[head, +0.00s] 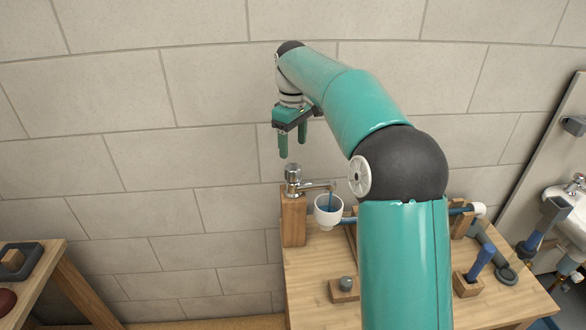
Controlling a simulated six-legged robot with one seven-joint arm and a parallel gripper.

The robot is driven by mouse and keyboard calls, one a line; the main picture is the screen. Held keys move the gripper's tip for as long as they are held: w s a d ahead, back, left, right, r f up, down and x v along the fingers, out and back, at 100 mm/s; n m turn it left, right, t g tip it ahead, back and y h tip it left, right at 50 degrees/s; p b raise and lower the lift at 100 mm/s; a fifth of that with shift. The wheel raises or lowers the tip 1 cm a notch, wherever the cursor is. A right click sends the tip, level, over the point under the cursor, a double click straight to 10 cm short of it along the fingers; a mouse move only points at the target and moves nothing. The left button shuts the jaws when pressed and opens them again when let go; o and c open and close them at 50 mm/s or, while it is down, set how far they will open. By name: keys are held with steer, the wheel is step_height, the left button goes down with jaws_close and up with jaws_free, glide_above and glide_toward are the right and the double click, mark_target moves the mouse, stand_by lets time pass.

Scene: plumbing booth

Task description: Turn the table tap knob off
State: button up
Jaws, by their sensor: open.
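The table tap stands on a wooden post at the table's back left corner. Its silver knob (292,170) is on top, and its spout (318,185) points right. A thin blue stream runs from the spout into a white cup (328,211) below. My gripper (292,147) is open and empty, with its green fingers pointing down. In the picture it hangs just above the knob, apparently apart from it; the depth between them is hard to tell. My arm hides part of the table to the right of the cup.
The wooden table (312,285) holds a small wooden block with a grey peg (345,287), a blue-handled tool (481,262) and pipe pieces. A tiled wall (160,200) stands behind. A second table (35,250) is at left, and a white basin (568,205) is at right.

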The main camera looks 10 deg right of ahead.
mark_target(293, 166)
step_height(293, 166, down, 9)
steer(key=shift+r, duration=0.1)
stand_by(0.3)
steer(key=c, duration=1)
